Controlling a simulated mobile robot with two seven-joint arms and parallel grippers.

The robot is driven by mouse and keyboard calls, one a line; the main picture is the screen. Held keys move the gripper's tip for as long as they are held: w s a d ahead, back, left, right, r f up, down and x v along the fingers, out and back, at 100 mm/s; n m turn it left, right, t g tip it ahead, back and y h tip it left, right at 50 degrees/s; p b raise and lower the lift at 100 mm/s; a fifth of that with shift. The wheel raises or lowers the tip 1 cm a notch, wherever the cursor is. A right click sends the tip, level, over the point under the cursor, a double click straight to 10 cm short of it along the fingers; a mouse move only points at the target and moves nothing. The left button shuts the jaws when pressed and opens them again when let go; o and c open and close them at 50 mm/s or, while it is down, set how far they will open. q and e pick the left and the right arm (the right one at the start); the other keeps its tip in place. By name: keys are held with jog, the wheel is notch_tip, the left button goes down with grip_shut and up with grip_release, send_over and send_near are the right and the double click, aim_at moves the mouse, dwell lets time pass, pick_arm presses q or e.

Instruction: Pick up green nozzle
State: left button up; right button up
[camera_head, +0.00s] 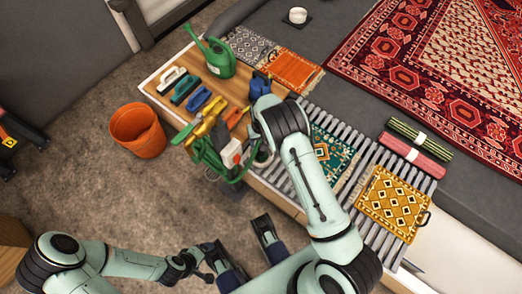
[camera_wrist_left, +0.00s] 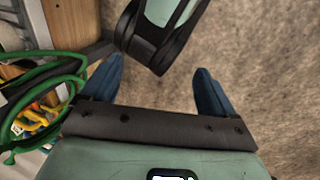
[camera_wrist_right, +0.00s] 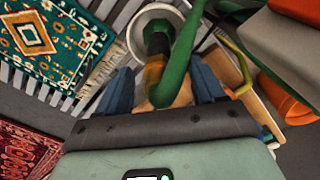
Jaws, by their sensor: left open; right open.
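The green nozzle (camera_wrist_right: 177,72) is curved, with an orange collar and a dark end that dips into a round white holder (camera_wrist_right: 137,37). In the right wrist view it stands between the blue fingers of my right gripper (camera_wrist_right: 160,70), which is open and not closed on it. In the head view my right arm reaches over the table and hides most of this spot. My left gripper (camera_wrist_left: 160,68) is open and empty over the floor, with a looped green hose (camera_wrist_left: 72,80) beside it.
An orange bucket (camera_head: 138,130) stands on the floor to the left. A yellow patterned mat (camera_head: 393,203) lies on grey slats (camera_head: 352,180) to the right. The floor at lower left is mostly clear.

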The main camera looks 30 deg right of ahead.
notch_tip(320, 180, down, 3)
jog(key=shift+r, duration=0.15)
jog(key=c, duration=1.1)
jog(key=shift+r, duration=0.1)
jog(key=shift+r, duration=0.1)
